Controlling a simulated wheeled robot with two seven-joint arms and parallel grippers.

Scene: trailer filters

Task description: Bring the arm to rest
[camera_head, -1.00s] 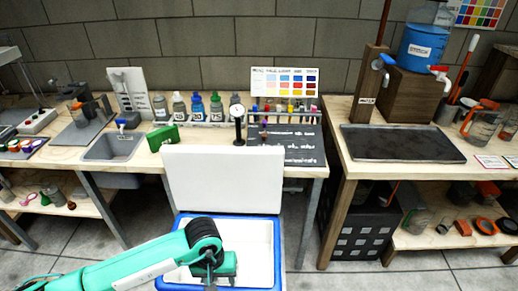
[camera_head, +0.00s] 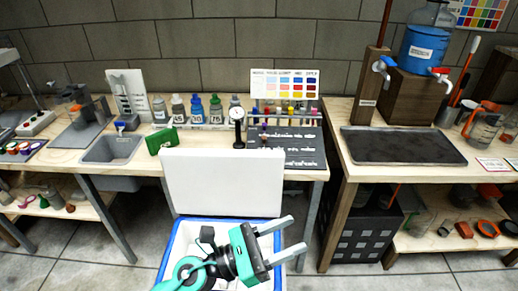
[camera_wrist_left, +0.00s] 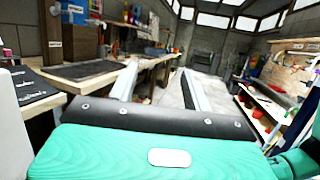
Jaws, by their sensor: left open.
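My left gripper (camera_head: 286,240) is teal with two pale grey fingers. In the head view it is in front of the benches, over the blue-rimmed white cooler box (camera_head: 176,247), with its fingers pointing right. The fingers are apart with nothing between them. In the left wrist view the two fingers (camera_wrist_left: 158,85) also stand apart, with open floor and a bench beyond them. My right gripper is not in view.
The cooler's white lid (camera_head: 222,182) stands raised behind the gripper. The left bench holds bottles, a green box (camera_head: 162,140) and a gauge (camera_head: 237,125). The right bench holds a dark tray (camera_head: 402,146) and a blue water jug (camera_head: 423,48). Bare floor lies in front.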

